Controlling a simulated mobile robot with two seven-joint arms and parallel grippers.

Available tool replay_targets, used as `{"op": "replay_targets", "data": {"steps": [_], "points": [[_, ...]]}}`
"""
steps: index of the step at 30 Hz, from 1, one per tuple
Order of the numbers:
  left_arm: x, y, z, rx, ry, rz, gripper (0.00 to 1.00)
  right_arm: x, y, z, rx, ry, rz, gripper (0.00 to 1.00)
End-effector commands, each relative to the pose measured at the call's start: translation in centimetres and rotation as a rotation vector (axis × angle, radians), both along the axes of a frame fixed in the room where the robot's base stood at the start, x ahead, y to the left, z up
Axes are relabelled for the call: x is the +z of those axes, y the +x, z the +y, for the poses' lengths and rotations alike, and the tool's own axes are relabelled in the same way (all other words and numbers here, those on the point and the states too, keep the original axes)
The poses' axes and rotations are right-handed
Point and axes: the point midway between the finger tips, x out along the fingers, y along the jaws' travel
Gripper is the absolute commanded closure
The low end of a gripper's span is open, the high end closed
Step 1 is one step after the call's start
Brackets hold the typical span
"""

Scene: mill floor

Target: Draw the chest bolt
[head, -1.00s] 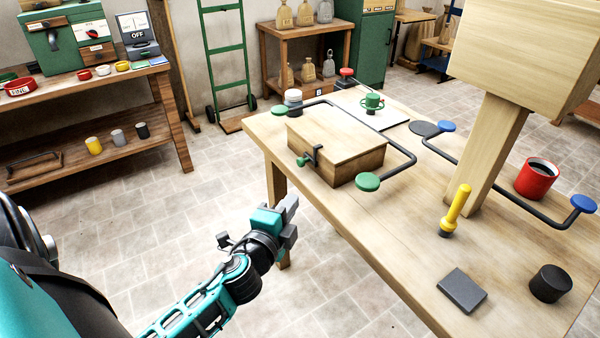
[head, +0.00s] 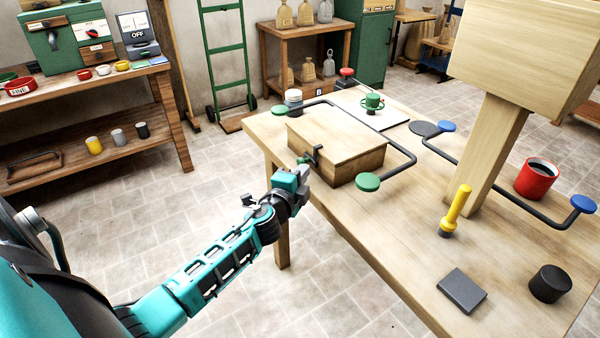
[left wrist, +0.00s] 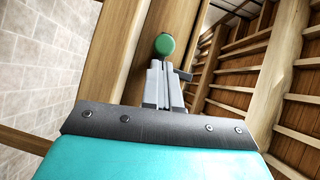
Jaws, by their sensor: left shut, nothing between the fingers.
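The chest (head: 345,158) is a closed light wooden box on the table. Its bolt (head: 316,152) is a dark bar on the front side with a green knob (head: 301,161), partly hidden by my gripper in the head view. My left gripper (head: 303,173) is shut and empty, right in front of the bolt. In the left wrist view its closed fingertips (left wrist: 163,66) point at the round green knob (left wrist: 165,46), with a dark piece of the bolt (left wrist: 184,75) beside them. I cannot tell whether they touch the knob. My right gripper is not in view.
The table (head: 400,270) holds a dark rail with green pads (head: 368,182), another with blue pads (head: 583,204), a yellow-handled tool (head: 456,208), a grey block (head: 461,290), a black cylinder (head: 550,283) and a red pot (head: 537,178). A thick wooden post (head: 490,150) rises from it.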

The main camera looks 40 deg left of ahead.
Motion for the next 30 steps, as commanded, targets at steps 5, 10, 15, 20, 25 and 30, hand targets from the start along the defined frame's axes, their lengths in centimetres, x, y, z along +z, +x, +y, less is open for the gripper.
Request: {"op": "replay_targets", "data": {"steps": [5,10,15,20,25,30], "points": [[-0.1,0.3,0.6,0.001,0.000,0.000,1.00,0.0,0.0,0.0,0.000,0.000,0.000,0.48],[-0.1,0.3,0.6,0.001,-0.001,0.000,1.00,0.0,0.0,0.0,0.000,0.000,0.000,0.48],[-0.1,0.5,0.9,0.001,0.001,-0.001,1.00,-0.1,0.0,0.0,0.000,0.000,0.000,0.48],[-0.1,1.4,3.1,0.003,0.004,-0.001,1.00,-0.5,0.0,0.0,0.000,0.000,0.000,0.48],[-0.1,1.9,4.5,0.002,0.000,-0.001,1.00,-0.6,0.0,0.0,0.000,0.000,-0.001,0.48],[0.0,1.9,4.5,0.003,0.000,-0.001,1.00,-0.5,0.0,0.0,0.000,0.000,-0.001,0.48]]}}
